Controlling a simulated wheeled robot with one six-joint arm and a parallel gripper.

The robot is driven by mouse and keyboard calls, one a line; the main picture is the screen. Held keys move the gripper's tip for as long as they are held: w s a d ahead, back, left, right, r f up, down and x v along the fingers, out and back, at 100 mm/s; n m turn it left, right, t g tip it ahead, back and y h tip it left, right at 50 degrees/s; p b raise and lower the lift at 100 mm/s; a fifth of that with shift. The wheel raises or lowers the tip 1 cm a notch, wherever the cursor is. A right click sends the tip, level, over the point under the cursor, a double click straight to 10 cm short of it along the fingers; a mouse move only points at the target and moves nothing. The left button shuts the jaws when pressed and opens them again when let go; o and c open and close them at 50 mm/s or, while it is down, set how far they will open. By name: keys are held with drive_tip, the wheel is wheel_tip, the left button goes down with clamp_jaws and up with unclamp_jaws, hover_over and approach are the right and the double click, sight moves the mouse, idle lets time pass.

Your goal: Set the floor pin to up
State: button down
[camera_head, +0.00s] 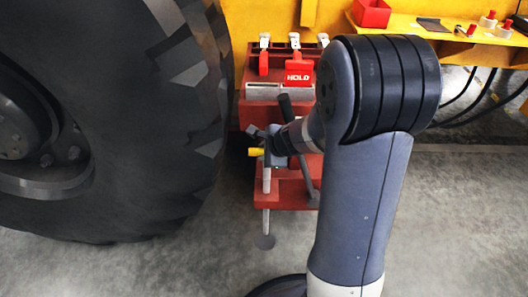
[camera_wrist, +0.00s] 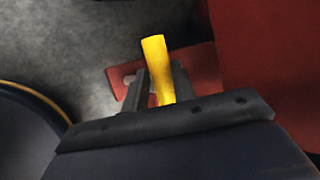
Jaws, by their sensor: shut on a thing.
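The floor pin (camera_head: 266,222) is a grey upright rod beside the big tyre. My gripper (camera_head: 268,145) is at the handle. In the wrist view my gripper (camera_wrist: 160,88) has its dark fingers shut on either side of the yellow handle (camera_wrist: 153,52), whose end stands out past them. My arm hides part of the red frame behind.
A big black tyre (camera_head: 130,110) stands close on the left. A red rack (camera_head: 285,75) with a HOLD tag (camera_head: 299,77) and levers is behind. A yellow shelf (camera_head: 455,38) with a red bin (camera_head: 371,13) is at back right.

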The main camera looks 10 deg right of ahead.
drive_tip(key=shift+w+d+r, duration=0.15)
drive_tip(key=shift+d, duration=0.1)
drive_tip(key=c, duration=1.4)
unclamp_jaws()
drive_tip(key=shift+d, duration=0.1)
drive_tip(key=shift+o, duration=1)
drive_tip(key=p+v, duration=0.4)
drive_tip(key=v, duration=0.6)
drive_tip(key=shift+s+r, duration=0.2)
drive_tip(key=shift+s, duration=0.15)
